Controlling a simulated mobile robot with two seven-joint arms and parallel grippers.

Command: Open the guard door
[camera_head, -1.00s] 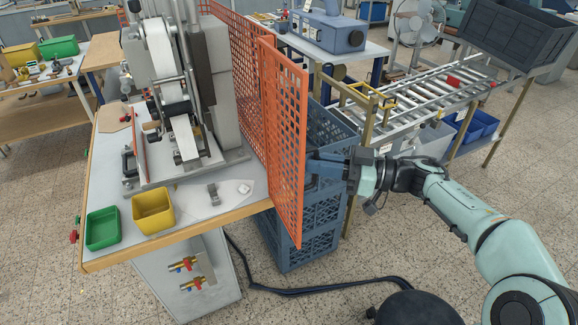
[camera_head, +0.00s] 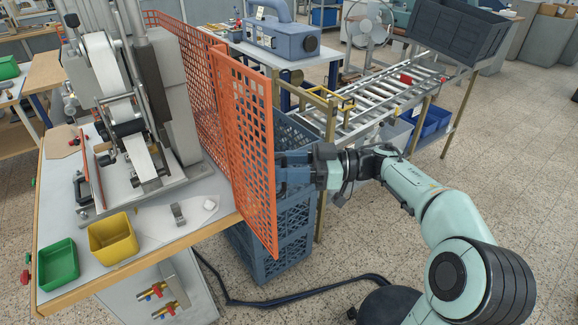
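The guard door (camera_head: 248,150) is an orange perforated panel, standing upright at the right edge of the machine table. It joins another orange mesh panel (camera_head: 185,75) behind it and stands at an angle to it. My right gripper (camera_head: 284,171) is just right of the door's outer side, pointing left at it. Its fingers show bluish against the dark crates; whether they touch the door or how far apart they are I cannot tell. My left gripper is not in view.
The stamping machine (camera_head: 135,120) stands on the table with a green bin (camera_head: 58,264) and a yellow bin (camera_head: 113,238) at its front. Blue-grey crates (camera_head: 270,237) are stacked beside the table under my gripper. A roller conveyor (camera_head: 375,98) runs behind. A black cable (camera_head: 300,293) lies on the floor.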

